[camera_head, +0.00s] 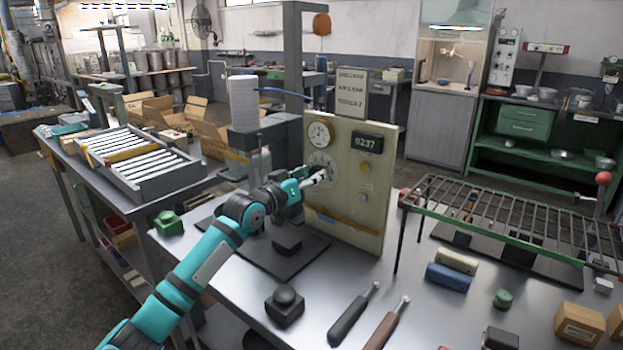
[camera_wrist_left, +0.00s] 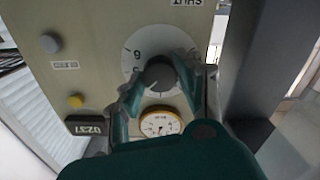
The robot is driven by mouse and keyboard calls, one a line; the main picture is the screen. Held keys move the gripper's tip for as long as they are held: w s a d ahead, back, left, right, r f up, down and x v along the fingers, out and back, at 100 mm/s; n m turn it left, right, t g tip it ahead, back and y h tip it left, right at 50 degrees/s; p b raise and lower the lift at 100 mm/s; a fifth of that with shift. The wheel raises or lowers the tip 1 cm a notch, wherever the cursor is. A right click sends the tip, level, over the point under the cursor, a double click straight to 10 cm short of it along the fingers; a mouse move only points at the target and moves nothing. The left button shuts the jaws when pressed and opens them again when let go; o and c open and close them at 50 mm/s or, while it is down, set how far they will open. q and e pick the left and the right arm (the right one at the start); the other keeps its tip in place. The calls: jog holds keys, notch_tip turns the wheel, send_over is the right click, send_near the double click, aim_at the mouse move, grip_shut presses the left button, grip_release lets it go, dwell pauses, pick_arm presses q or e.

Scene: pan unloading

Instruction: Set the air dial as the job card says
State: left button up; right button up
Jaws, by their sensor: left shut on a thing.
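The cream control panel (camera_head: 345,200) stands upright on the steel table. The round white air dial (camera_head: 318,160) is on its left part, partly hidden by my left gripper (camera_head: 319,178). In the left wrist view the dial (camera_wrist_left: 143,60) appears upside down, with a dark grey knob (camera_wrist_left: 159,73) at its middle. My left gripper (camera_wrist_left: 160,82) has a finger on either side of the knob and is shut on it. A numeral, apparently a 6, shows on the dial; other marks are hidden. The job card (camera_head: 352,90) sits above the panel; its small lettering is hard to read.
A round gauge (camera_head: 319,134) and a display (camera_head: 367,142) reading 0237 share the panel. A wire rack (camera_head: 500,215) stands to the right. Tools and blocks lie in front. A tray of rods (camera_head: 135,160) is at left.

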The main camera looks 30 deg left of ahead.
pick_arm(q)
jog(key=m, duration=0.2)
jog(key=m+p, duration=0.1)
jog(key=m, duration=0.3)
jog(key=shift+f, duration=0.3)
dwell(0.4)
jog(key=o, duration=1.1)
jog(key=shift+r, duration=0.2)
jog(key=shift+o, duration=0.2)
jog(key=shift+s, duration=0.1)
jog(key=s+a, duration=0.1)
jog(key=s, duration=1.1)
